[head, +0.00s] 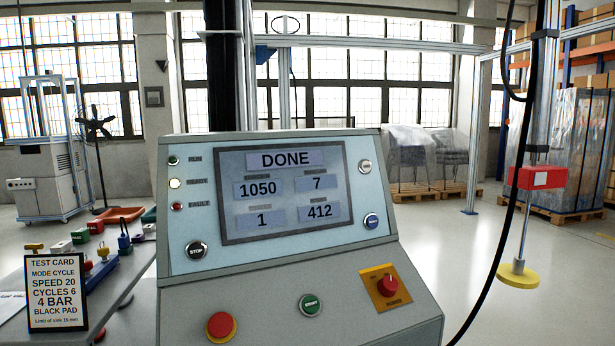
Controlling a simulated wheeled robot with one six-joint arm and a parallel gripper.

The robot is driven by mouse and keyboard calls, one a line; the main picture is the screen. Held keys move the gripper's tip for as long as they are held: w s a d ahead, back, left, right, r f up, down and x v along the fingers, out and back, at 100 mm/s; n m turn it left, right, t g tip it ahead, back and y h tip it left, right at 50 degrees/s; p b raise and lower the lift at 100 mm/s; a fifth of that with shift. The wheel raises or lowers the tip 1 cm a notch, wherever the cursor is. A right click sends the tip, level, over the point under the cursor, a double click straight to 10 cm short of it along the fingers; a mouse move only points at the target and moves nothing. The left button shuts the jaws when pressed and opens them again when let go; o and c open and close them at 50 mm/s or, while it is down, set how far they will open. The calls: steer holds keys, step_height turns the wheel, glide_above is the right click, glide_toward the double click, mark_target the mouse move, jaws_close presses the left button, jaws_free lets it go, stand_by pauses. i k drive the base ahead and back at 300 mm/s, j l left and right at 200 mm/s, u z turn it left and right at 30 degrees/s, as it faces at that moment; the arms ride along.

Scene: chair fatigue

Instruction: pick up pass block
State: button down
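A small green block (80,236) with a pale label stands on the grey table at the left, behind the test card. Its lettering is too small to read, so I cannot tell for sure that it is the pass block. A red block (97,227) with a pale label stands just right of and behind it. My gripper is not in view.
The test card (55,292) stands at the table's front. Several coloured pieces, a red tray (118,215) and a teal tray (149,215) share the table (125,285). The control console (290,245), reading DONE, fills the middle. A black cable (503,235) hangs at right.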

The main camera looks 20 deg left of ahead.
mark_target(82, 236)
steer(key=i+j+u, duration=0.1)
steer(key=i, duration=0.3)
steer(key=i+j, duration=0.2)
steer(key=i, duration=0.2)
steer(key=u, duration=2.05)
